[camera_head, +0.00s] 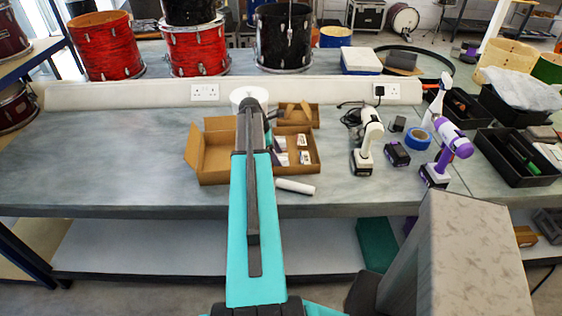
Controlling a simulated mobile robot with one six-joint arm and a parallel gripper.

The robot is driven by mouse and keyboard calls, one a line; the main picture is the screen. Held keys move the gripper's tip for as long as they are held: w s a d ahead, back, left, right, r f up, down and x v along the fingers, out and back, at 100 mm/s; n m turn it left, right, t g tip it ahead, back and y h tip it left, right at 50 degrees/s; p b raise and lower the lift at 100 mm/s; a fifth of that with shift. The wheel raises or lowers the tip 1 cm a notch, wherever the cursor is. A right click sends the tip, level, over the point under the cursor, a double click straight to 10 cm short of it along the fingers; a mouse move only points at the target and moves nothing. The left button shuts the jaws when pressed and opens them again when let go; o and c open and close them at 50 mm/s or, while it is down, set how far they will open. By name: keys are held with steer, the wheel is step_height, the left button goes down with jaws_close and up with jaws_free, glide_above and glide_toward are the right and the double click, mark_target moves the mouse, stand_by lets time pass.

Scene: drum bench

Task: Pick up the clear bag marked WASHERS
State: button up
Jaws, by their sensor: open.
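An open cardboard box (214,165) sits on the bench, partly hidden behind my arm. Several small pale packets (304,157) lie in its right part. They are too small to read, so I cannot tell which is the clear bag marked WASHERS, or whether it shows. My turquoise arm reaches forward over the bench, and my gripper (250,98) is at its far end, around the box's back edge in the picture. Its fingers are mostly hidden by the arm; it is open, and I see nothing held.
A white cylinder (295,186) lies in front of the box. To the right are a white drill (367,140), blue tape (418,139), a purple drill (451,143) and black trays (513,168). Red drums (104,46) stand behind. The bench left of the box is clear.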

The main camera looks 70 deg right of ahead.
steer(key=shift+c, duration=0.4)
steer(key=c, duration=0.6)
steer(key=shift+r, duration=0.1)
steer(key=shift+c, duration=0.2)
step_height(320, 180, up, 10)
steer(key=b, duration=0.2)
steer(key=shift+b, duration=0.35)
